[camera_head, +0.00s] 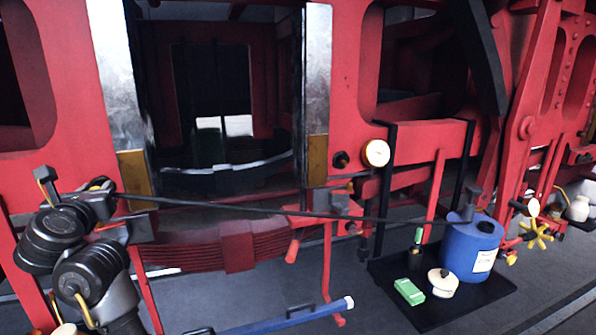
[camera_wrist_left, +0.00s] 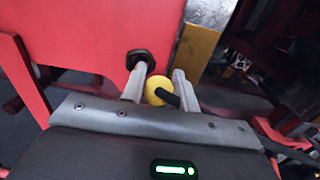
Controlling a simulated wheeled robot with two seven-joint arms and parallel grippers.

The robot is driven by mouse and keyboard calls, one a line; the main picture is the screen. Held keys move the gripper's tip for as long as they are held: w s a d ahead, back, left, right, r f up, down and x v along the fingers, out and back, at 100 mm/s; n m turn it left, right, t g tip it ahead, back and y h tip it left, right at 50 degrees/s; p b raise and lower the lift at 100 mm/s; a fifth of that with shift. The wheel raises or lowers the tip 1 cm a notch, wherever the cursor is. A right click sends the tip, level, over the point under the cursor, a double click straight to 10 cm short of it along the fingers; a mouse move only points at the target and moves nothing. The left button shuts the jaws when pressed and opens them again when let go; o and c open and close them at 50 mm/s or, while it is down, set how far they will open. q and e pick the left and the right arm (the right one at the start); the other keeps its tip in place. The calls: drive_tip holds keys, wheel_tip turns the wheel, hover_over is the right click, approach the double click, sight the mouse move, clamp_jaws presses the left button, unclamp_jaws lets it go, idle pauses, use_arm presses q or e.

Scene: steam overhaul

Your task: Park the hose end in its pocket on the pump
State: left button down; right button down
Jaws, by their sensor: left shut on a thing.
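My left gripper (camera_head: 108,192) is at the left of the head view, in front of the red frame. In the left wrist view its two fingers (camera_wrist_left: 158,88) are shut on the yellow hose end (camera_wrist_left: 156,86). The black hose (camera_head: 270,210) stretches from the gripper across the head view to the pump at the right. The pocket on the pump cannot be made out. The gripper is far from the pump. My right gripper is not in view.
The pump stands on a black tray (camera_head: 427,318) with a green box (camera_head: 409,291), a round white tin (camera_head: 443,283) and a dark bottle (camera_head: 416,257). A white gauge (camera_head: 377,153) is on the red frame. A blue bar (camera_head: 290,318) lies in front. A dark bolt (camera_wrist_left: 140,58) is close beyond my fingers.

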use_arm(q)
drive_tip(key=s+d+f+m+h+b, duration=0.2)
drive_tip(key=d+f+h+b, duration=0.1)
drive_tip(key=d+f, duration=0.7)
drive_tip(key=s+d+f+m+h+b, duration=0.1)
drive_tip(key=s+d+f+h+b, duration=0.2)
drive_tip(key=d+f, duration=0.7)
drive_tip(key=shift+s+d+f+m+t, duration=0.3)
drive_tip(key=shift+d+m+t, duration=0.1)
drive_tip(key=shift+d, duration=0.3)
